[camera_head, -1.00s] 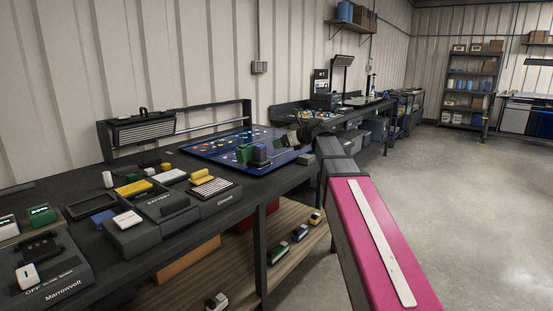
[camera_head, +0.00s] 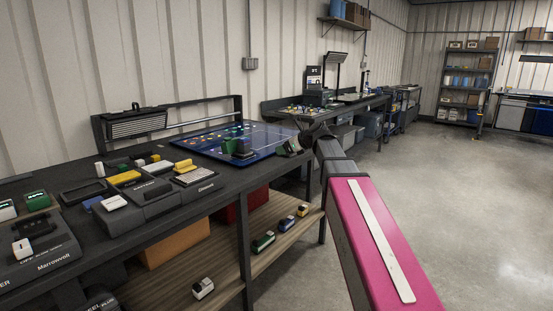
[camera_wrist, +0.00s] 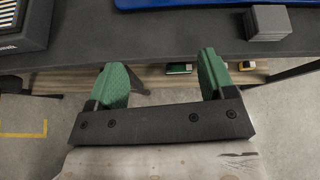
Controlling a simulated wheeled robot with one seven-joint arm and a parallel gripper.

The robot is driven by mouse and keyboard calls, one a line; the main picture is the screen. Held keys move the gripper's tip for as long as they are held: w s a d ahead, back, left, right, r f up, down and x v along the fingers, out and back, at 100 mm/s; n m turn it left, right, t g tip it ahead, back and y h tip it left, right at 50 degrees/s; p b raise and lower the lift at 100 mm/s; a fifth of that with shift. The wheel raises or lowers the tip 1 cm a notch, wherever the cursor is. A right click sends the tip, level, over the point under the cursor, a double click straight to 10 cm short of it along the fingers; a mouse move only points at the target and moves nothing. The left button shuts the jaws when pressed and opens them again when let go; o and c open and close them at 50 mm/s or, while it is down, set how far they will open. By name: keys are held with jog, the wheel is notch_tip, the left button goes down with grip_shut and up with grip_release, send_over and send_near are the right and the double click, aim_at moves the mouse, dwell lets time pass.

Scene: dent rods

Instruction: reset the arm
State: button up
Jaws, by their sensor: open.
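My gripper (camera_wrist: 155,92) is open and empty in the wrist view, its two green fingers wide apart over the front edge of the workbench (camera_wrist: 140,50). In the head view my gripper (camera_head: 290,148) shows small, with a green finger near the right end of the blue mat (camera_head: 205,148). My pink and black arm (camera_head: 368,230) reaches up to it from the lower right. The finger tips touch nothing that I can see.
A grey block (camera_wrist: 268,22) sits by the mat's near edge. A ridged dark box (camera_wrist: 20,30) stands left on the bench. Several toy cars (camera_head: 263,242) lie on the lower wooden shelf (camera_head: 225,258). The concrete floor (camera_head: 450,215) at right is clear.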

jog(key=s+d+f+n+g+h, duration=0.15)
jog(key=s+f+n, duration=0.25)
jog(key=f, duration=0.4)
jog(key=s+d+f+n+g+h, duration=0.1)
jog(key=s+d+f+n+h, duration=0.2)
jog(key=f, duration=0.5)
jog(key=s+d+f+n+g+h, duration=0.15)
jog(key=s+f+n, duration=0.3)
jog(key=f, duration=0.45)
jog(key=s+d+f+n+g+h, duration=0.1)
jog(key=s+d+f+n+g, duration=0.1)
jog(key=s+d+f+n, duration=0.2)
jog(key=s+d+f+n+g+h, duration=0.1)
jog(key=s+d+f+n+h, duration=0.1)
jog(key=s+d+f+n, duration=0.3)
jog(key=s+f+n, duration=0.4)
jog(key=s+f, duration=0.2)
jog(key=shift+s+g+h, duration=0.3)
jog(key=shift+g, duration=0.1)
